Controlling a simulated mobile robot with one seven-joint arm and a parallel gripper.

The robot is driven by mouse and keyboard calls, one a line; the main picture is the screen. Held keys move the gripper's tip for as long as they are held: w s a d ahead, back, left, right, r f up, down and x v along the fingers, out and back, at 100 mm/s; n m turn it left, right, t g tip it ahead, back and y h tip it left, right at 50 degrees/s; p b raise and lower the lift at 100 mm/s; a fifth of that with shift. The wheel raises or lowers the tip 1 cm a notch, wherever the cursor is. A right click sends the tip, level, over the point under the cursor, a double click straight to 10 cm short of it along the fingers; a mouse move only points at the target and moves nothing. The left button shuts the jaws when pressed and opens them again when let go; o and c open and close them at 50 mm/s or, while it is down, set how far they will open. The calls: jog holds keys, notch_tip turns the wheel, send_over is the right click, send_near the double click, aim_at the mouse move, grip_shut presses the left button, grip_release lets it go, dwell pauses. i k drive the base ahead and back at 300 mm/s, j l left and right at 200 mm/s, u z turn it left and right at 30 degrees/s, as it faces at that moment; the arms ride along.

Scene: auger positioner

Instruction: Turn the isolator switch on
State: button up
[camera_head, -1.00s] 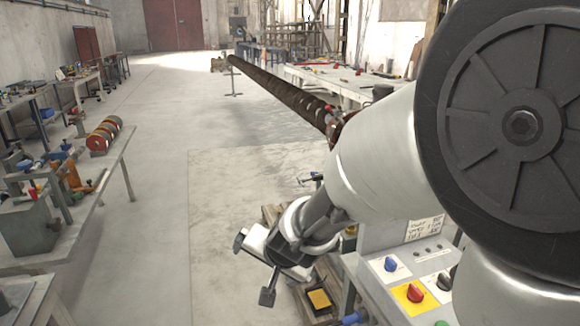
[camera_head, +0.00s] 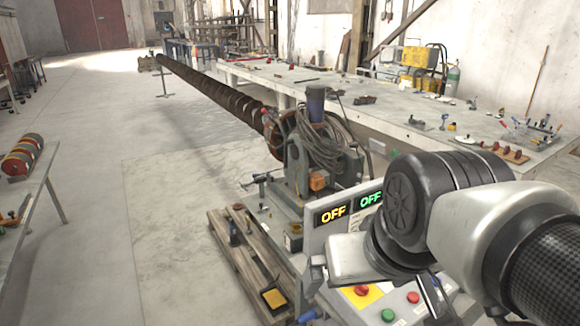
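The control box has a sloped panel (camera_head: 402,312) at the lower middle. A red rotary knob (camera_head: 361,290) on a yellow plate (camera_head: 373,298) appears to be the isolator switch; its turn position is too small to tell. A green button (camera_head: 388,315) and a red button (camera_head: 413,297) sit to its right. Two displays on the box read OFF, one yellow (camera_head: 333,214) and one green (camera_head: 370,199). My gripper (camera_head: 375,297) is over the panel, its pale body hiding the upper part.
Behind the box stands the machine (camera_head: 318,150) with its motor, cables and long brown auger (camera_head: 215,93). A wooden pallet (camera_head: 235,262) lies to the left. A long workbench (camera_head: 400,118) with tools stands behind.

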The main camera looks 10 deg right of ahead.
aim_at(361, 291)
jog(key=z, duration=0.6)
jog(key=j+z, duration=0.4)
jog(key=j, duration=0.3)
